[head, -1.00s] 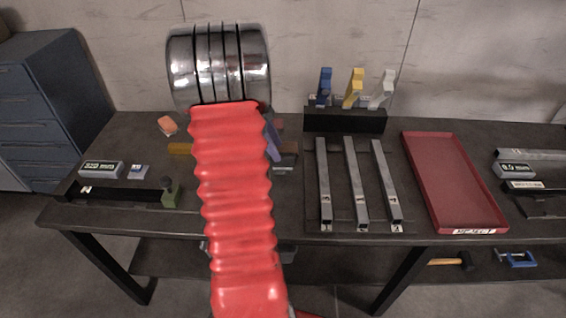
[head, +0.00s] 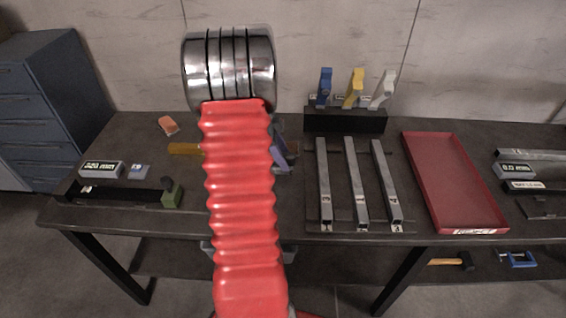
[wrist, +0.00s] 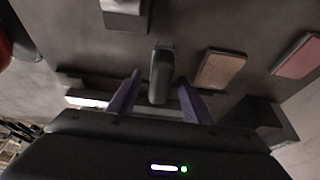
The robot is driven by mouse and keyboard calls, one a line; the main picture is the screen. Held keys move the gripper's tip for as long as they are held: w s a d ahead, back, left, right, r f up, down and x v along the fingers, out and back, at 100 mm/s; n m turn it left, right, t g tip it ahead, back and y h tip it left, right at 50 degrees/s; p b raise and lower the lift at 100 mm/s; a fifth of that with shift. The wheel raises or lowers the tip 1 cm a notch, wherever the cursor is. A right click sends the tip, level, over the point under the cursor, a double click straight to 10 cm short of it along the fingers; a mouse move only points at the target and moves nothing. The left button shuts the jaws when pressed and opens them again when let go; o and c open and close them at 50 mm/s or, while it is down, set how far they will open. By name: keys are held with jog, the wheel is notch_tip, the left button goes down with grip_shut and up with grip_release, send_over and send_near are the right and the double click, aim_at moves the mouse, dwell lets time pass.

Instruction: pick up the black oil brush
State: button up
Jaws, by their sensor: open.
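In the wrist view, a dark, rounded, elongated object (wrist: 160,70) shows between the fingertips. In the head view, part of my gripper (head: 283,150) shows just right of my red arm sleeve, over the bench. My arm hides the brush there.
The dark bench (head: 130,228) holds an orange block (head: 168,125), a brown block (head: 184,149) and a green block (head: 171,199) on the left. Metal bars (head: 358,190), a red tray (head: 455,185) and a clamp rack (head: 345,121) stand right. Tan (wrist: 221,70) and reddish (wrist: 297,57) pieces lie near my gripper.

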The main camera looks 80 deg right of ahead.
jog(key=shift+c, duration=0.7)
grip_shut()
notch_tip(320, 180, up, 10)
jog(key=shift+r, duration=0.1)
dwell(0.3)
dwell(0.4)
jog(key=c, duration=0.5)
grip_release()
jog(key=shift+c, duration=0.2)
jog(key=c, duration=0.4)
